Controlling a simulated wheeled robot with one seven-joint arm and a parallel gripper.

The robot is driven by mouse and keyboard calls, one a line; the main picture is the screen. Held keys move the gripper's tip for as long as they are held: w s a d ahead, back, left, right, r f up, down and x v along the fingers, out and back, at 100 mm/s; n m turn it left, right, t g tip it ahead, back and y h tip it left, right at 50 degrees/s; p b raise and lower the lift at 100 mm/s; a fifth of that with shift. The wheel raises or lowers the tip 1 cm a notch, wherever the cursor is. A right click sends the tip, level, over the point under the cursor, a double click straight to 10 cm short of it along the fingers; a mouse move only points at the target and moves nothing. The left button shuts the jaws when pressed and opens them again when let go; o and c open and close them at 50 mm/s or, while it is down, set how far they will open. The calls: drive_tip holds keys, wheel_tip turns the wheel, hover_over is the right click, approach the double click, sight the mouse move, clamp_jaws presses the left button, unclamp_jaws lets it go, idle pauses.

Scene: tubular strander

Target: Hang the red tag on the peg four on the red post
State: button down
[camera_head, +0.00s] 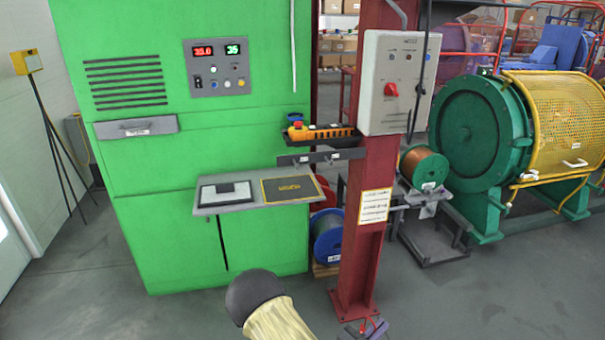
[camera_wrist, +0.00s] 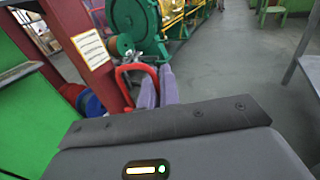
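The red post (camera_head: 364,210) stands upright right of the green cabinet, and it shows at the left in the wrist view (camera_wrist: 90,15). Small pegs on the rail are too small to count or number.
A grey shelf (camera_head: 240,203) juts from the green cabinet (camera_head: 190,110) left of the post. A grey switch box (camera_head: 392,85) is on the post above the rail. A copper spool (camera_head: 425,170) and green strander (camera_head: 475,130) stand right. Floor in front is clear.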

drive_tip(key=shift+w+a+f+n+t+y+p, duration=0.1)
drive_tip(key=shift+n+t+y+p, duration=0.75)
drive_tip(key=shift+n+y+p, duration=0.95)
drive_tip(key=shift+w+a+f+n+t+y+p, duration=0.1)
drive_tip(key=shift+n+t+y+p, duration=0.9)
drive_tip(key=shift+y, duration=1.4)
drive_tip(key=shift+w+a+n+t+y+p, duration=0.1)
drive_tip(key=shift+n+t+y+p, duration=0.55)
drive_tip(key=shift+n+y+p, duration=1.2)
drive_tip(key=shift+d+m+y+b, duration=0.15)
drive_tip(key=shift+m+y+b, duration=0.1)
drive_tip(key=shift+b, duration=0.05)
